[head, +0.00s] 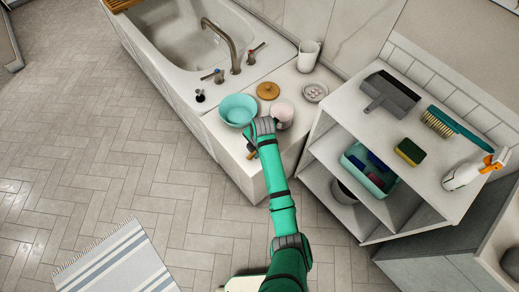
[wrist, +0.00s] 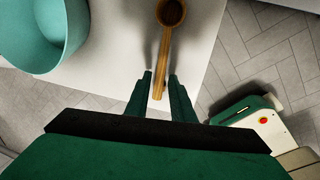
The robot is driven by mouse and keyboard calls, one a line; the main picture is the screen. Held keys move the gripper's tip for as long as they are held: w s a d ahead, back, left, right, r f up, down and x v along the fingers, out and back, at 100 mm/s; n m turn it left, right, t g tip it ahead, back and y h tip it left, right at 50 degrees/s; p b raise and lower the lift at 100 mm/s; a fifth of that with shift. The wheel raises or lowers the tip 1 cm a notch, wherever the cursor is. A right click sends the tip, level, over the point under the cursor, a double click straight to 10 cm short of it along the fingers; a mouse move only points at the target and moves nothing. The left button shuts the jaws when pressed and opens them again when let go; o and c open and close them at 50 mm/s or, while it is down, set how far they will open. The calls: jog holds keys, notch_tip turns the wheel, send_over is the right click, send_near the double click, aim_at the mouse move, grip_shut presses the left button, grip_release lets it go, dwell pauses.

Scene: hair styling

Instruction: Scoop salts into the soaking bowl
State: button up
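A teal soaking bowl (head: 238,109) stands on the white counter, and its side shows at the upper left of the wrist view (wrist: 42,32). A small pale pink jar (head: 283,112), which may hold the salts, stands right of the bowl; its contents are not clear. A wooden scoop (wrist: 171,12) shows in the wrist view with its handle pointing toward me. My gripper (wrist: 160,78) is open, with its fingers on either side of the handle end and a gap showing beside it. In the head view my gripper (head: 251,146) is over the counter's front, partly hidden by my arm.
A round wooden lid (head: 268,90), a white pitcher (head: 308,56) and a small round dish (head: 315,92) stand behind on the counter. A sink tub with a faucet (head: 228,45) is at the left. A shelf unit (head: 345,120) stands close at right.

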jog(key=shift+w+f, duration=0.1)
jog(key=shift+f, duration=0.45)
jog(key=shift+c, duration=0.6)
grip_shut()
jog(key=shift+a+r, duration=0.1)
